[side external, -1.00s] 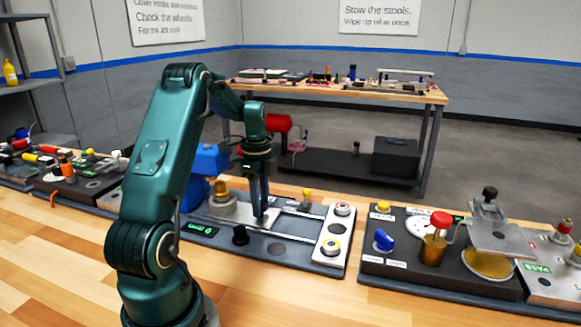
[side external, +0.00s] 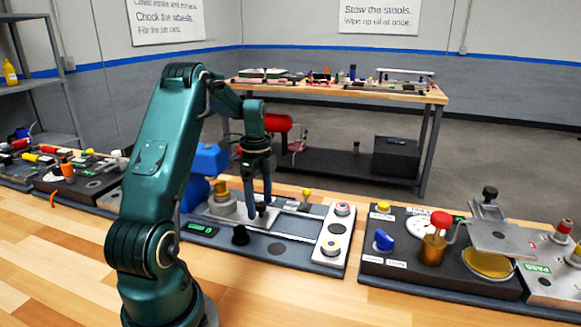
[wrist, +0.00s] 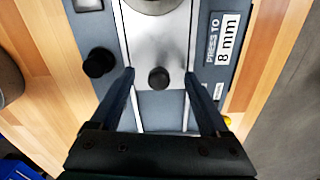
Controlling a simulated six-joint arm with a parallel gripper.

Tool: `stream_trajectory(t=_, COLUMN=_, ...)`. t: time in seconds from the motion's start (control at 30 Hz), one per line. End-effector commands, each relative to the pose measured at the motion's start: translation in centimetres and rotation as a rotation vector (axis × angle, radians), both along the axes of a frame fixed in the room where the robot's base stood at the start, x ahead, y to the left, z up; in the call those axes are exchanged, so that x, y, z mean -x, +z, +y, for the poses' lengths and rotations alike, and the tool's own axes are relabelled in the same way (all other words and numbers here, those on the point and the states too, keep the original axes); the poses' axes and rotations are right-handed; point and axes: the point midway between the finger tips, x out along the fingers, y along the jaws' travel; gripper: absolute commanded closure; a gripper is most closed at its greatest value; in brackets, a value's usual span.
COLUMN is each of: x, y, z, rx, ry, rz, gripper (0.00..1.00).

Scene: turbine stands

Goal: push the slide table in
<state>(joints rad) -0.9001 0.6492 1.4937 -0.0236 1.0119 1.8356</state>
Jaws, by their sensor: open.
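The slide table is a flat silver plate (wrist: 150,38) between two pale rails in the wrist view, with a small dark round knob (wrist: 158,78) near its end. In the side view it lies on the dark blue-grey station (side external: 290,250), and its plate end (side external: 270,215) shows beside the fingers. My gripper (side external: 259,206) points down over this end of the plate. In the wrist view its two fingers (wrist: 159,75) are apart, one on each side of the knob, with nothing held. I cannot tell how high the fingertips are above the plate.
A black knob (wrist: 98,62) stands left of the rails. A label reading "PRESS TO 8 mm" (wrist: 225,38) is at the right. In the side view, a blue press body (side external: 207,160) stands behind, and a white button panel (side external: 334,235) stands to the right.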

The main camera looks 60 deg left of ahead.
Motion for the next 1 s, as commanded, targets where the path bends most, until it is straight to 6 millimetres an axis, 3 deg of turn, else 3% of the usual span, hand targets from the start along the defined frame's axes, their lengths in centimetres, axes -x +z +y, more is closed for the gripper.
stream_trajectory(t=0.03, x=4.0, y=0.4, z=4.1, rx=-0.033, ry=0.135, rz=0.008, gripper=0.21)
stream_trajectory(t=0.7, x=3.9, y=5.5, z=3.8, rx=-0.025, ry=0.137, rz=0.007, gripper=0.21)
stream_trajectory(t=1.0, x=3.9, y=6.3, z=3.7, rx=-0.022, ry=0.137, rz=0.009, gripper=0.21)
